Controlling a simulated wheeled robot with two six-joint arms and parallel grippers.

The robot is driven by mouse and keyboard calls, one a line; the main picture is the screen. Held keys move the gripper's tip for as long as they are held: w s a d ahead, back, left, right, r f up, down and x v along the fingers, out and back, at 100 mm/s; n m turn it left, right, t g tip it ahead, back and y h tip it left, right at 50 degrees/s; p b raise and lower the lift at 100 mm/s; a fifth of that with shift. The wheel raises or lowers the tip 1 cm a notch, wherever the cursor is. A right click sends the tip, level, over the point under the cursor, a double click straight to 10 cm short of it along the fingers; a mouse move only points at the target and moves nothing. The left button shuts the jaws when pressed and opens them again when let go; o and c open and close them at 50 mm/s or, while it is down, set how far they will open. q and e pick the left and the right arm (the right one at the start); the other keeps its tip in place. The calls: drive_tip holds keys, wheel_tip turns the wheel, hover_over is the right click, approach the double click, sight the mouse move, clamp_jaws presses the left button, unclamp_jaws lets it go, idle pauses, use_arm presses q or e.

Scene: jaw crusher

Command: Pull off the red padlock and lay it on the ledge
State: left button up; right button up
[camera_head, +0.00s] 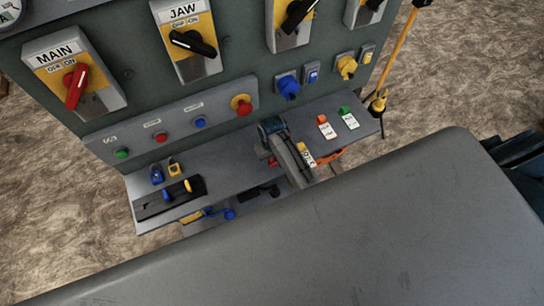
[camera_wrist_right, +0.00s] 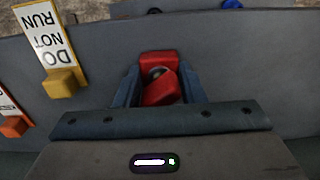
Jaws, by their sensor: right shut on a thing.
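The red padlock (camera_wrist_right: 158,88) is between the two fingers of my right gripper (camera_wrist_right: 160,92) in the right wrist view. The gripper is shut on it. In the head view my right gripper (camera_head: 268,155) is low over the ledge (camera_head: 235,153), and only a small red bit of the padlock (camera_head: 271,161) shows beside it. The grey ledge surface is close behind the padlock in the wrist view. I cannot tell whether the padlock touches the ledge. My left gripper is not in view.
Tags with orange (camera_head: 322,119) and green (camera_head: 344,111) tops lie at the right. A yellow "DO NOT RUN" tag (camera_wrist_right: 49,40) is near the gripper. Switches line the panel above.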

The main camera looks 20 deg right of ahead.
drive_tip(key=shift+f, duration=0.1)
drive_tip(key=o, duration=0.9)
